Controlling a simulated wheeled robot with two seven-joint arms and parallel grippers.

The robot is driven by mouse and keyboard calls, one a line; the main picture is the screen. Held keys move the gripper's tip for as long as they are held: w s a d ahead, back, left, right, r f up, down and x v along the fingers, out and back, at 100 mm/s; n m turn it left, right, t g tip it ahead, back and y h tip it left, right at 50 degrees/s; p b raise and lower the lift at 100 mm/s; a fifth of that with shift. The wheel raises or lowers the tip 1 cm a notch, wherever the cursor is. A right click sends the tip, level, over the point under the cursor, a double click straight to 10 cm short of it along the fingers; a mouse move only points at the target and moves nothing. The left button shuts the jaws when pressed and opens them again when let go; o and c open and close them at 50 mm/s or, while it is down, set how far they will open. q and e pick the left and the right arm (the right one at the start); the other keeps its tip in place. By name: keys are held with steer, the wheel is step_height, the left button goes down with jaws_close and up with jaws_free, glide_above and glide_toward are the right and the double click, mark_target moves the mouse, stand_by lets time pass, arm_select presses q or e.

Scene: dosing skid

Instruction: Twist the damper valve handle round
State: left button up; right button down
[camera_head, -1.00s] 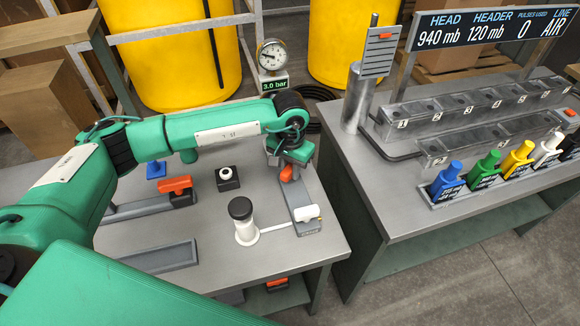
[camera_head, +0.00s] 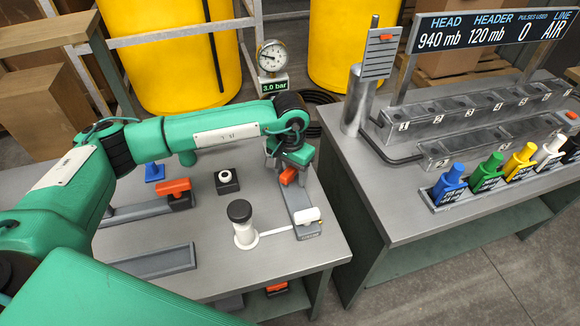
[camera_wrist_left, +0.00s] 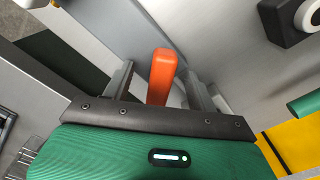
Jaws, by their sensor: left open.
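An orange handle (camera_head: 288,176) stands on a grey plate on the left bench, and I take it as the damper valve handle. My left gripper (camera_head: 292,163) is just above it, pointing down and hiding its upper part. In the left wrist view, the orange handle (camera_wrist_left: 161,72) lies between the two grey fingers of the open left gripper (camera_wrist_left: 160,85). Gaps show on both sides, and contact cannot be told. The right gripper is not in view.
On the same bench are a black-topped white post (camera_head: 240,212), a white button on a black box (camera_head: 227,178) and an orange block (camera_head: 174,186). A pressure gauge (camera_head: 271,56) stands behind. The right bench holds several coloured bottles (camera_head: 487,172).

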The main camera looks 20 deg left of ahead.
arm_select(q)
steer(key=shift+r+p, duration=0.8)
steer(key=shift+r, duration=2.75)
